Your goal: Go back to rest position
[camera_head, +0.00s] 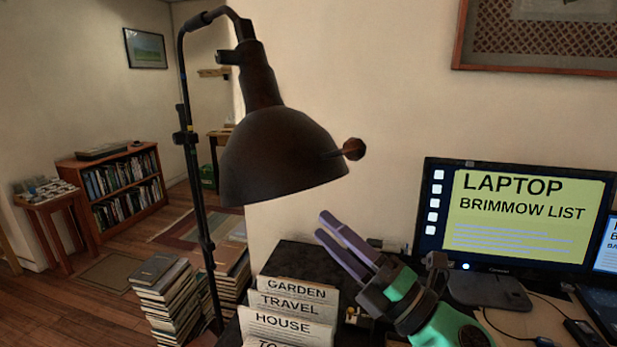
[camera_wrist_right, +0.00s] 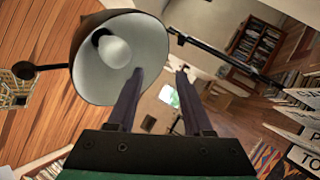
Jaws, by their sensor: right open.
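My right gripper (camera_head: 322,224) is raised at the lower middle of the head view, above the dark desk top and just behind the labelled cards. Its purple fingers point up and left, below and right of the lamp shade. In the right wrist view its two fingers (camera_wrist_right: 160,71) are apart with nothing between them. My left gripper is in neither view.
A dark desk lamp (camera_head: 275,160) hangs close to my right gripper; its shade (camera_wrist_right: 120,60) also shows in the wrist view. Labelled cards (camera_head: 290,326) stand in front. A monitor (camera_head: 515,215) is at right. Book stacks (camera_head: 170,300) stand on the floor at left.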

